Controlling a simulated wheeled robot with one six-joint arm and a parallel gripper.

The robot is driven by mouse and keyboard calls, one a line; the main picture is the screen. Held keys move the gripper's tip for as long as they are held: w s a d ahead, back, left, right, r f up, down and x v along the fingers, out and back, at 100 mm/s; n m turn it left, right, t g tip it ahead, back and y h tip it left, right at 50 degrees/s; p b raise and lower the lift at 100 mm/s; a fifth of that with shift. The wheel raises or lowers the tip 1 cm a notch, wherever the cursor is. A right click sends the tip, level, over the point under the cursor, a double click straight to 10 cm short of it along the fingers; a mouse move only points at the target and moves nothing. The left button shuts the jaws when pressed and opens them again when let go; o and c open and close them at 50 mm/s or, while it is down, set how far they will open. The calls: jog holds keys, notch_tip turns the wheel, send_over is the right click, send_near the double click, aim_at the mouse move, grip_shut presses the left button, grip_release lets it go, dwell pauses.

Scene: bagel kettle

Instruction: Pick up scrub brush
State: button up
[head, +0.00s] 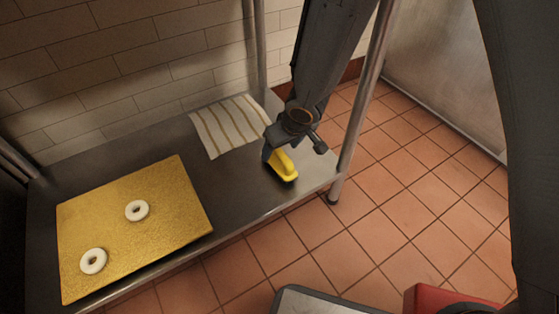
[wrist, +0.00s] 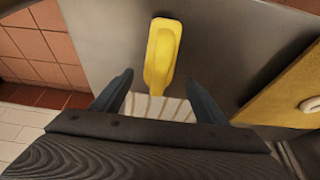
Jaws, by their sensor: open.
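The yellow scrub brush (head: 284,166) lies on the metal shelf (head: 240,190) near its right end. My gripper (head: 291,150) is over the brush and hides part of it in the head view. In the wrist view the brush (wrist: 160,52) shows as a long yellow shape, with one end toward my gripper (wrist: 158,92). The two fingers are apart, one on each side of the brush's line. Nothing is held. I cannot tell the exact height of the fingers above the brush.
A striped cloth (head: 228,125) lies behind the brush at the wall. A gold board (head: 150,245) with two white bagels (head: 137,211) lies on the shelf to the left. A metal post (head: 358,100) stands close right of my arm. Bare shelf lies between board and brush.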

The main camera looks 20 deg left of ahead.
aim_at(276, 158)
jog(key=shift+b+x, duration=3.3)
jog(key=shift+x, duration=0.55)
jog(key=shift+w, duration=0.1)
jog(key=c, duration=1.1)
